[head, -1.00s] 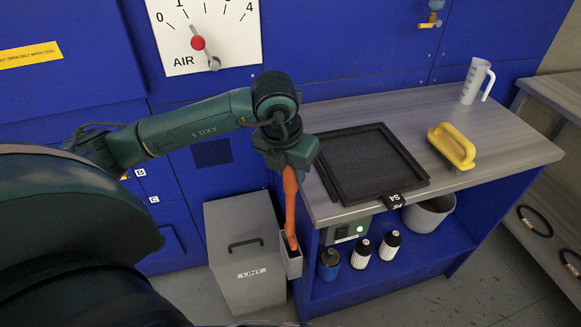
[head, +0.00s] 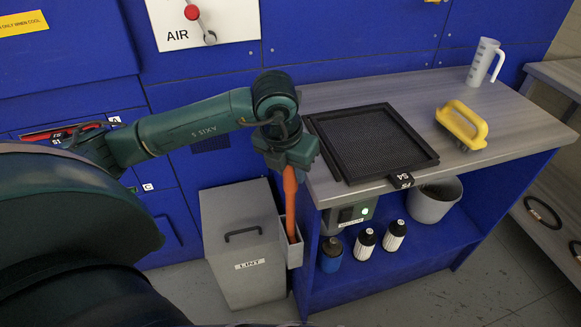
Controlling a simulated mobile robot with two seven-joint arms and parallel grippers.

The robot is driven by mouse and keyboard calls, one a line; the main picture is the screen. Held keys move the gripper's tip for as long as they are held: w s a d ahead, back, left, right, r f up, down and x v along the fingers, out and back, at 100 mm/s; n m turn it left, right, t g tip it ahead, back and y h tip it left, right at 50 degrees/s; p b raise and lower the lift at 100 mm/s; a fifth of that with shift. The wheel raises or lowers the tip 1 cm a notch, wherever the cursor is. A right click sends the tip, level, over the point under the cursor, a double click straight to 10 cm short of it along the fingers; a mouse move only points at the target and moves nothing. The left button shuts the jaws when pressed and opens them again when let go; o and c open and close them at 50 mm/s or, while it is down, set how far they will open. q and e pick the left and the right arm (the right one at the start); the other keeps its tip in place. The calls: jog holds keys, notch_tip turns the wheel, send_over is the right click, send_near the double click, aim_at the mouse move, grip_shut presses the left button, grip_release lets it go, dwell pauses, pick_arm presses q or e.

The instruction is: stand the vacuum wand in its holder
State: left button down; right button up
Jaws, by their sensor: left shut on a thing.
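The vacuum wand (head: 290,205) is orange and hangs near upright below my left gripper (head: 288,168), which is shut on its upper end. The wand's lower end is inside the mouth of the grey holder (head: 294,252), fixed between the lint bin and the bench. Its bottom tip is hidden by the holder's front wall. I cannot tell how deep it sits. My right gripper is not in view.
A grey lint bin (head: 238,282) stands left of the holder. The bench top holds a black mesh screen (head: 372,140), a yellow-handled brush (head: 462,124) and a clear jug (head: 484,62). Bottles (head: 364,244) and a grey bucket (head: 433,201) are on the shelf below.

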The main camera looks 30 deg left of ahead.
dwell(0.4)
pick_arm(q)
jog(key=c, duration=1)
grip_release()
jog(key=shift+r, duration=0.1)
jog(key=v, duration=1.3)
jog(key=shift+p, duration=0.35)
jog(key=shift+s, duration=0.1)
